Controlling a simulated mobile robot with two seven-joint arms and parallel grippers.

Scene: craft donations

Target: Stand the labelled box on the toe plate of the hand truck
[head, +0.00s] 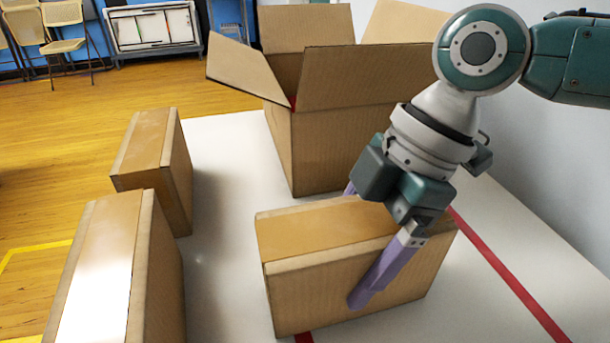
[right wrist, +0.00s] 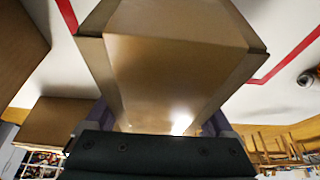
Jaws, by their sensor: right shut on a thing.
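A closed cardboard box (head: 330,232) stands on the white floor area in the middle of the head view. My right gripper (head: 354,246) reaches down over it and is shut on it, one purple finger along the near side and the other mostly hidden behind. The box also fills the middle of the right wrist view (right wrist: 175,60), between the fingers. I see no label on its visible faces. Another closed box (head: 105,250) at the lower left has a bright white patch on top; I cannot tell whether it is a label or glare. The hand truck and my left gripper are not in view.
A large open box (head: 330,150) with raised flaps stands just behind the held box. A smaller closed box (head: 155,160) stands at the left. Red lines (head: 510,280) mark the white surface. A clear strip lies between the left boxes and the held one.

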